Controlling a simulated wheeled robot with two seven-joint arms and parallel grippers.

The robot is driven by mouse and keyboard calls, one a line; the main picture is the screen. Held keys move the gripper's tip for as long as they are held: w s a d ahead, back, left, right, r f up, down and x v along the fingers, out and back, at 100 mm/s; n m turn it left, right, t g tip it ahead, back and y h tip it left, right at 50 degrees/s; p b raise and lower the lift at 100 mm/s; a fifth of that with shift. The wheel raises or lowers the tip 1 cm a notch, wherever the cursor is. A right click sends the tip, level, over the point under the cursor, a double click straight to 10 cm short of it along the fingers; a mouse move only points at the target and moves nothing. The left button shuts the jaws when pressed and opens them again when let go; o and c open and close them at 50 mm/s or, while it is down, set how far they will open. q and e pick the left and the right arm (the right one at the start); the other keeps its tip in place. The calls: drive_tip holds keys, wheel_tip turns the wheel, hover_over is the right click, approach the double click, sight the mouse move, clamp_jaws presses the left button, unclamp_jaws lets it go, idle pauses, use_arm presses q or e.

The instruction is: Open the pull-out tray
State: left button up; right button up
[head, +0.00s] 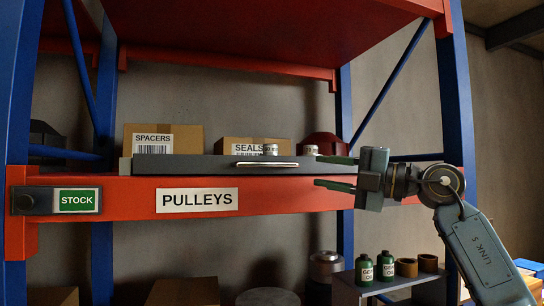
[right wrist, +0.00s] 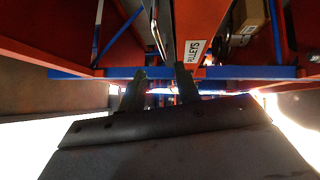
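The pull-out tray (head: 200,168) is a flat dark grey drawer on the red shelf beam, above the PULLEYS label. It looks shut, its front about flush with the beam. Its pale bar handle (head: 267,164) is on the right part of the front; the handle (right wrist: 157,35) also shows in the right wrist view, ahead of the fingers. My right gripper (head: 320,171) is open and empty, to the right of the handle, with its two green fingers one above the other and pointing left. The same gripper shows open in the right wrist view (right wrist: 162,77). My left gripper is not in view.
The SPACERS box (head: 185,138), SEALS box (head: 228,146) and small metal cylinders (head: 311,150) stand at or behind the tray. Blue rack posts (head: 455,90) flank the bay.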

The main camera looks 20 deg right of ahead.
sight(275, 165)
drive_tip(key=p+x, duration=0.3)
drive_tip(key=x, duration=0.9)
drive_tip(key=shift+w+a, duration=0.1)
drive_tip(key=shift+a, duration=0.2)
drive_tip(key=shift+c, duration=0.3)
clamp_jaws()
